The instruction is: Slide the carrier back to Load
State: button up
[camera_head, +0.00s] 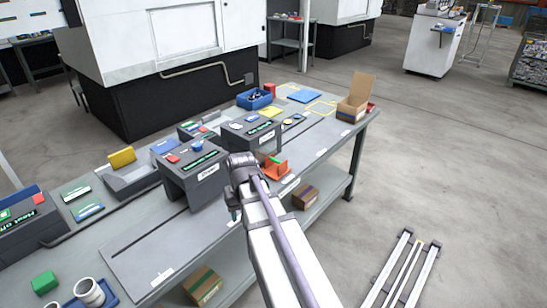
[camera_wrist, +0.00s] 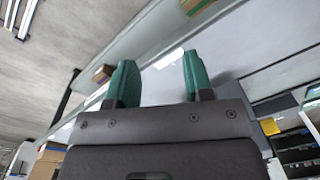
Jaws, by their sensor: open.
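An orange carrier (camera_head: 277,169) with something green on it sits on the bench, just right of the end of my arm and beside the grey gate-like stations. My arm partly covers its left side. My gripper (camera_wrist: 157,80) shows in the wrist view with two green fingers apart and nothing between them. In the head view the fingers are mostly hidden by my wrist. A slotted track (camera_head: 150,228) runs along the bench's front to the left, with a white label (camera_head: 162,277) near its left end. The label's words are too small to read.
Two grey stations, a nearer one (camera_head: 196,178) and a farther one (camera_head: 250,133), stand over the track line. A cardboard box (camera_head: 354,98) and a blue bin (camera_head: 254,98) are at the far end. A green block (camera_head: 45,283) and white rings (camera_head: 89,291) lie near left.

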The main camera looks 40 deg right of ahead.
aim_at(266, 160)
jog(key=shift+m+t+y, duration=0.3)
jog(key=shift+t, duration=0.1)
jog(key=w+d, duration=0.2)
jog(key=d, duration=0.2)
jog(key=w+d+r, duration=0.1)
jog(key=w+d, duration=0.2)
jog(key=d, duration=0.2)
jog(key=w+d, duration=0.3)
jog(key=d, duration=0.2)
jog(key=shift+r+p, duration=0.4)
jog(key=shift+c, duration=0.3)
jog(key=w+d+r+n+t+y, duration=0.15)
jog(key=w+d, duration=0.35)
jog(key=d, duration=0.5)
jog(key=w+d+n+t, duration=0.15)
jog(key=w+d, duration=0.35)
jog(key=d, duration=0.6)
jog(key=w+a+f+n+b, duration=0.1)
jog(key=f+b, duration=0.2)
jog(key=w+a+f+n+b, duration=0.1)
jog(key=a+f+b, duration=0.1)
jog(key=f+b, duration=0.1)
jog(key=w+a+f+n+b, duration=0.1)
jog(key=w+f+b, duration=0.1)
jog(key=f+b, duration=0.1)
jog(key=shift+a+f+b, duration=0.25)
jog(key=shift+f+b, duration=0.05)
jog(key=shift+r, duration=0.15)
jog(key=shift+c, duration=0.2)
grip_shut()
